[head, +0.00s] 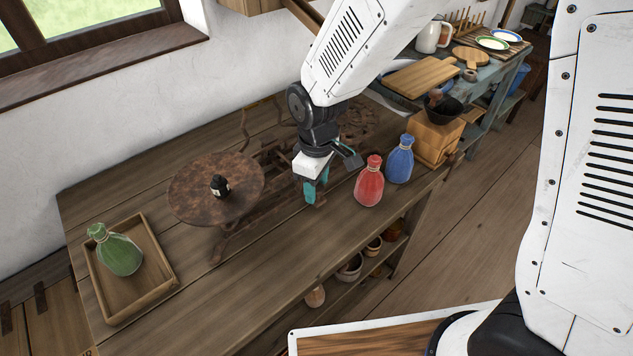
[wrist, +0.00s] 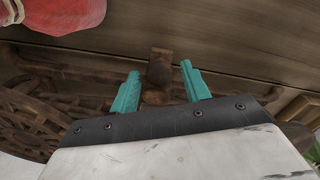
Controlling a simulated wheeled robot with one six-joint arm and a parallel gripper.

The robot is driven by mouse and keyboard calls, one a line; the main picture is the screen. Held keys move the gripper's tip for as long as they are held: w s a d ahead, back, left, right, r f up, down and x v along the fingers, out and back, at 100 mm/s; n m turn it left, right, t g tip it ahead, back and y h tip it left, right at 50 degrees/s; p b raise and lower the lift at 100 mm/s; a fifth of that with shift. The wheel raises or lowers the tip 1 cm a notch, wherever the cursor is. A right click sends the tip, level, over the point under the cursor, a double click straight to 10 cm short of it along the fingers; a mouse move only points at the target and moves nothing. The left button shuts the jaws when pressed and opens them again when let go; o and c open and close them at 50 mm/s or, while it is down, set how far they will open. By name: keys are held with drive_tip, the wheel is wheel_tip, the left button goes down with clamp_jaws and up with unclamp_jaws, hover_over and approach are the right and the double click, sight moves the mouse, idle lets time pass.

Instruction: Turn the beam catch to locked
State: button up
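A rusty iron balance scale (head: 255,228) stands on the wooden bench, with a round plate (head: 188,192) on its left. My gripper (head: 313,190) points down at the front middle of the scale. In the wrist view my gripper (wrist: 160,72) has its two teal fingers apart. A small rusty block (wrist: 160,68), which looks like the beam catch, shows between the fingertips. I cannot tell whether either finger touches it. In the head view the catch is mostly hidden by my gripper, and its setting cannot be read.
A small black weight (head: 220,186) stands on the left plate. A red bottle (head: 369,184) and a blue bottle (head: 400,161) stand close right of my gripper.

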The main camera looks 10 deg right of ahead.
sight(318, 189)
wheel_tip(318, 189, up, 8)
drive_tip(key=shift+f, duration=0.1)
idle(0.6)
idle(0.3)
drive_tip(key=shift+s+d, duration=0.15)
drive_tip(key=shift+s, duration=0.1)
drive_tip(key=s+d+r+m, duration=0.5)
drive_tip(key=s+d+r, duration=0.2)
drive_tip(key=s+d, duration=0.2)
drive_tip(key=s+d+r+m+t, duration=0.1)
drive_tip(key=s+d+r+m, duration=0.5)
drive_tip(key=s+d, duration=0.4)
drive_tip(key=shift+s+d+r, duration=0.25)
drive_tip(key=shift+d+r, duration=0.2)
drive_tip(key=shift+d, duration=0.4)
